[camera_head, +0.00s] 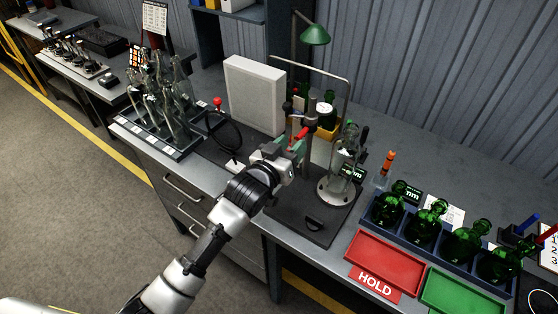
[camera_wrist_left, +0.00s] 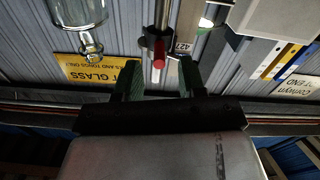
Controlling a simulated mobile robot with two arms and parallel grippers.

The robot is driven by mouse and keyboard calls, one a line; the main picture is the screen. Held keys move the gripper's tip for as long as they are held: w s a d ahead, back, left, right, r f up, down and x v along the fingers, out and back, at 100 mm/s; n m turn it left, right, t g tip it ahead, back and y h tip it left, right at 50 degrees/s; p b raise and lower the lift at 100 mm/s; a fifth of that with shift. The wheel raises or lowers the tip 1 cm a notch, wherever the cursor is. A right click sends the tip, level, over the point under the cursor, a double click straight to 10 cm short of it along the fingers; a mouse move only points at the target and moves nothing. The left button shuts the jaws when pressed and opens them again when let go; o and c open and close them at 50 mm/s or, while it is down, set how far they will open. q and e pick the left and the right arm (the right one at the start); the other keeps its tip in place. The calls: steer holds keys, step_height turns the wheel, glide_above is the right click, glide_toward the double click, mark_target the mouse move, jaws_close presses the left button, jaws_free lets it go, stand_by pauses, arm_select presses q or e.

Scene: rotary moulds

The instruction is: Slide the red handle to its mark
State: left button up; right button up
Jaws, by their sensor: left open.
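The red handle (camera_head: 310,129) sticks out from a dark clamp on the upright rod of the bench stand. It also shows in the left wrist view as a red tip (camera_wrist_left: 159,52), between and just beyond my fingertips. My left gripper (camera_head: 294,148) is open, with green fingers close to the handle and apart from each other. In the left wrist view the gripper (camera_wrist_left: 159,80) has a finger on each side of the handle's line, with a gap. Contact with the handle cannot be told. I cannot make out the mark clearly.
A glass vessel (camera_head: 345,147) stands on the round metal base right of the rod. A pale box (camera_head: 255,95) stands behind left. Green bottles (camera_head: 388,208), a red tray (camera_head: 385,263) and a green tray (camera_head: 463,291) fill the right. Glassware (camera_head: 160,100) crowds the left.

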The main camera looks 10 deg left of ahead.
arm_select(q)
steer(key=b+v, duration=0.1)
steer(key=v, duration=0.4)
steer(key=shift+s+a, duration=0.2)
steer(key=shift+s, duration=0.15)
steer(key=s+a+f+g+y, duration=0.3)
steer(key=s+a+f+g, duration=0.15)
steer(key=s, duration=0.45)
steer(key=s+a+f+n+g+y, duration=0.15)
steer(key=s+a+f+g, duration=0.3)
steer(key=s, duration=0.45)
steer(key=s+a+f+m+g+y, duration=0.1)
steer(key=s+a+f+g+y, duration=0.3)
steer(key=s, duration=0.5)
step_height(320, 180, down, 32)
steer(key=s+g+b, duration=0.1)
steer(key=s+b, duration=0.1)
steer(key=b, duration=0.1)
steer(key=s+a+f+g+b, duration=0.1)
steer(key=s+a+f+b, duration=0.1)
steer(key=s+f, duration=1.3)
steer(key=shift+s+a+f+h, duration=0.3)
steer(key=shift+a+f, duration=0.2)
steer(key=shift+a, duration=0.25)
